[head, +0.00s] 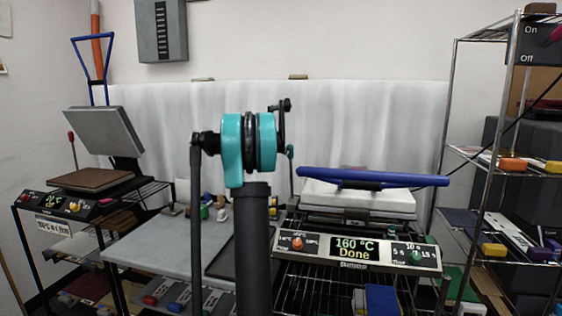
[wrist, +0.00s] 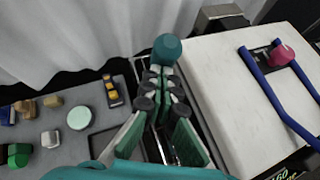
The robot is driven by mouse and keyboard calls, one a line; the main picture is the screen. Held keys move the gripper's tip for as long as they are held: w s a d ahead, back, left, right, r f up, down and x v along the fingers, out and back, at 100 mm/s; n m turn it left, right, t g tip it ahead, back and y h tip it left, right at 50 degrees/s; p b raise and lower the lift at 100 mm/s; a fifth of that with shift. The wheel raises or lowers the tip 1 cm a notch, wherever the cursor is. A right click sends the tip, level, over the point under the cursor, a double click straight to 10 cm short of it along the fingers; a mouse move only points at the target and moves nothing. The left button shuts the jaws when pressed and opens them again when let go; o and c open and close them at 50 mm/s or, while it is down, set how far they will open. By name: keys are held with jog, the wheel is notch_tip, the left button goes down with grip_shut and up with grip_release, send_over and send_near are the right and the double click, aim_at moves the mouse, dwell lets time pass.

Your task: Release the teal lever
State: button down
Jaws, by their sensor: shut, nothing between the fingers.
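The teal lever's rounded knob (wrist: 167,48) shows in the wrist view, just beyond my fingertips and left of the white press top. In the head view, a small teal knob on a thin dark stem (head: 290,152) left of the press seems to be the same lever. My gripper (wrist: 160,84) is shut and empty, with green finger pads, its tips close to the knob. I cannot tell whether they touch it. In the head view my own arm stands in front, and I cannot make out the gripper there.
The right heat press has a blue handle (head: 375,178) and a display (head: 354,248) reading 160 °C Done. A grey table (head: 165,246) with small items stands left of it. An open press (head: 100,130) is at far left. A wire shelf (head: 480,150) stands at right.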

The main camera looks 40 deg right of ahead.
jog(key=w+d+r+y, duration=0.1)
jog(key=w+d+r, duration=0.1)
jog(key=w+d, duration=0.3)
jog(key=shift+d+g, duration=0.4)
jog(key=shift+s+d+r, duration=0.1)
jog(key=shift+d, duration=0.05)
dwell(0.4)
jog(key=a+f+v, duration=0.1)
jog(key=v, duration=1.2)
jog(key=shift+a+f, duration=0.25)
jog(key=shift+a, duration=0.25)
